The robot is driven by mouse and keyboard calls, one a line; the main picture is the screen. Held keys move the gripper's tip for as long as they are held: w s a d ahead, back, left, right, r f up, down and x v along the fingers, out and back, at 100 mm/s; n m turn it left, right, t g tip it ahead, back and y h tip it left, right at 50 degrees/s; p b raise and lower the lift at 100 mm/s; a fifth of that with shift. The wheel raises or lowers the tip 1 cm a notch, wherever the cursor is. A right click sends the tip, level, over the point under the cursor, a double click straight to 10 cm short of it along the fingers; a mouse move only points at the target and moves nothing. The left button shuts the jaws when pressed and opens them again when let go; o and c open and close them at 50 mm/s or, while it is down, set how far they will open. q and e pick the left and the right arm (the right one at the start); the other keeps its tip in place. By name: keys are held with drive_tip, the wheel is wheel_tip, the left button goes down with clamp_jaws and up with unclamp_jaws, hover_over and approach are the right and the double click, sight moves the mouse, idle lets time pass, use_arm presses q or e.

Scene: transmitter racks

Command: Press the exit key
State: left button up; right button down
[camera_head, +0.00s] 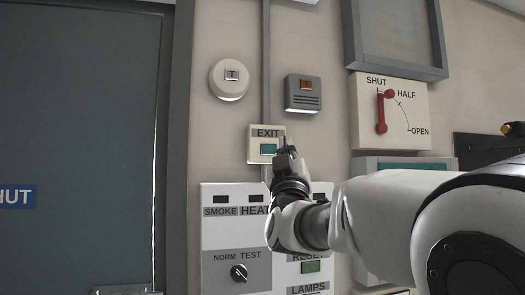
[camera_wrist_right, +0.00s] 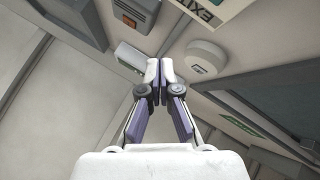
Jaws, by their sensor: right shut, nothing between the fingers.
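The exit key is a green button (camera_head: 267,149) on a small cream box marked EXIT (camera_head: 254,133), on the wall right of the door. My right gripper (camera_head: 284,146) is shut and empty. In the head view its tips overlap the right part of the box, just beside the green key; I cannot tell whether they touch. In the right wrist view the shut fingers (camera_wrist_right: 160,68) point up the picture, and the EXIT label (camera_wrist_right: 209,12) shows at the top, right of the tips. My left gripper is not in view.
Below the box is a white panel (camera_head: 222,226) with SMOKE and HEAT labels and a NORM/TEST knob (camera_head: 239,272). Above are a round white unit (camera_head: 229,94) and a grey unit with an orange button (camera_head: 306,85). A red SHUT/HALF/OPEN lever (camera_head: 381,110) is to the right. A grey door (camera_head: 80,110) is left.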

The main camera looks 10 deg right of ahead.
sight(273, 150)
drive_tip(key=w+p, duration=0.6)
drive_tip(key=w, duration=0.1)
drive_tip(key=shift+w+a+r, duration=0.1)
drive_tip(key=shift+w+r, duration=0.05)
drive_tip(key=shift+w, duration=0.1)
drive_tip(key=shift+w+f+p, duration=0.2)
drive_tip(key=shift+w+p, duration=0.35)
drive_tip(key=shift+w, duration=0.15)
drive_tip(key=shift+w, duration=0.1)
idle(0.7)
drive_tip(key=shift+w, duration=0.3)
drive_tip(key=shift+w+p, duration=0.3)
drive_tip(key=shift+p, duration=0.2)
idle(0.3)
drive_tip(key=shift+a, duration=0.1)
